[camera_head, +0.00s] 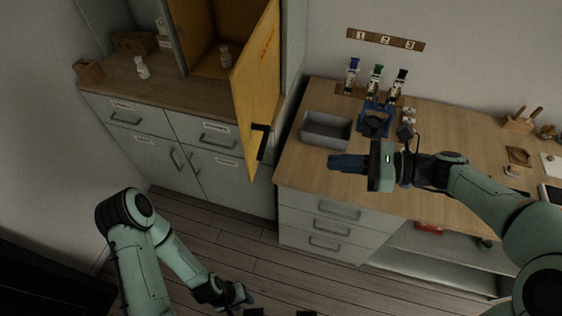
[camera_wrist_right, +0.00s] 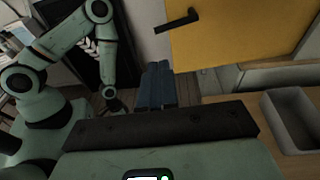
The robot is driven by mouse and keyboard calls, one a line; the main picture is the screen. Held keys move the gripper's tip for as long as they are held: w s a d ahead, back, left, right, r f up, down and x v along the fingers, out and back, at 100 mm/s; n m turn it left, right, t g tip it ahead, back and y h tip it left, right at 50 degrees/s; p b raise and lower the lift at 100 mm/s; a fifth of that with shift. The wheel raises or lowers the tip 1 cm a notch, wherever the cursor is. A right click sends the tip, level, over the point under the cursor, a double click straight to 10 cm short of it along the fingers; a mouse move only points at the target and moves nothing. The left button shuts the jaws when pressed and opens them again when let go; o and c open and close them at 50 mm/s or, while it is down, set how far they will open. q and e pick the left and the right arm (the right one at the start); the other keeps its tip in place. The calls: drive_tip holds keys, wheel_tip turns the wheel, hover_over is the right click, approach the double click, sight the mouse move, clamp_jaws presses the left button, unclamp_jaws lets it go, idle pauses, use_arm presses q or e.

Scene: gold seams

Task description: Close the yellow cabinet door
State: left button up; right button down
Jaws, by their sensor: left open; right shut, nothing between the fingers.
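The yellow cabinet door (camera_head: 256,85) stands open, swung out toward me from the upper cabinet (camera_head: 205,55). Its black handle (camera_head: 262,142) is near the free edge. In the right wrist view the door (camera_wrist_right: 245,35) fills the upper right, with its handle (camera_wrist_right: 178,20) at its left edge. My right gripper (camera_head: 333,162) is shut and empty, to the right of the door and apart from it. Its blue fingers (camera_wrist_right: 158,85) point toward the door's lower area in the wrist view. My left gripper (camera_head: 280,312) is open, low at the bottom edge and partly cut off.
A grey bin (camera_head: 326,130) stands on the right counter, close to my right gripper. A small white figure (camera_head: 142,68) stands on the left counter, another (camera_head: 224,57) inside the cabinet. The floor (camera_head: 220,245) before the drawers is clear.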

drive_tip(key=x, duration=1.4)
drive_tip(key=shift+r+p, duration=0.3)
drive_tip(key=shift+p, duration=0.05)
drive_tip(key=shift+w+a, duration=0.1)
drive_tip(key=shift+a, duration=0.05)
